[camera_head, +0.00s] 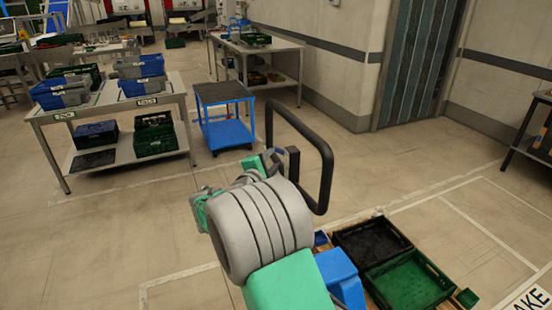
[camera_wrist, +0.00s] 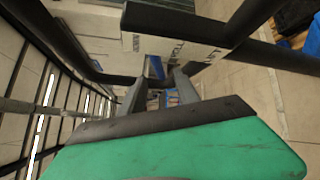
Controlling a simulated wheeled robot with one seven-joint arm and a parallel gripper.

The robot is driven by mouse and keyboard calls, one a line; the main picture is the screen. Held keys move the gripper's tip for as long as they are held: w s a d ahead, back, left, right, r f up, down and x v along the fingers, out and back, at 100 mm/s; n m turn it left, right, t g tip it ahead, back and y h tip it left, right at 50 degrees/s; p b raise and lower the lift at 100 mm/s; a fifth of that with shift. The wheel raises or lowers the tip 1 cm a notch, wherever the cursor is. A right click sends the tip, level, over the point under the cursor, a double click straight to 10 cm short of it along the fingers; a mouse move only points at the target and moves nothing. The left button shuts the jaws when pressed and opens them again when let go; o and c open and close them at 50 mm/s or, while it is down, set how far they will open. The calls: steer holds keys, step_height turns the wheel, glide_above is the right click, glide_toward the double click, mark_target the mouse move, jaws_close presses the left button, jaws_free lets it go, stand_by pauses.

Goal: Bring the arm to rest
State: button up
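My arm, with a ribbed grey joint and green covers, reaches up and forward in the lower middle of the head view. My gripper shows in the wrist view (camera_wrist: 160,88) beyond a green and black cover. Its two grey fingers stand apart with a gap between them, and I see nothing held there. In the head view the far end of the arm is crowded behind the grey joint, so the fingers cannot be made out clearly. A black tube loop (camera_head: 325,160) stands just beyond the arm.
A table with blue and grey crates (camera_head: 110,105) stands at left, beside a blue cart (camera_head: 227,132). A farther table (camera_head: 260,50) is by the wall. A black crate (camera_head: 345,240) and a green crate (camera_head: 398,303) lie low at right. Open floor lies between.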

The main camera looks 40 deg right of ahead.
steer(key=shift+a, duration=0.15)
steer(key=s+a+f+m+g+y, duration=0.15)
steer(key=s+a+m+y, duration=0.3)
steer(key=a, duration=0.45)
steer(key=s+a+f+m+y, duration=0.3)
steer(key=a+y, duration=0.2)
steer(key=a, duration=0.5)
steer(key=s+a+f+m+g+y, duration=0.1)
steer(key=s+a+y, duration=0.1)
steer(key=s+a, duration=0.5)
steer(key=s+a+f+m+g+y, duration=0.1)
steer(key=s+a+f+g+y, duration=0.1)
steer(key=s+a, duration=0.5)
steer(key=shift+s+a+f+m+y, duration=0.15)
steer(key=shift+a+f+m+y, duration=0.2)
steer(key=shift+a+y, duration=0.25)
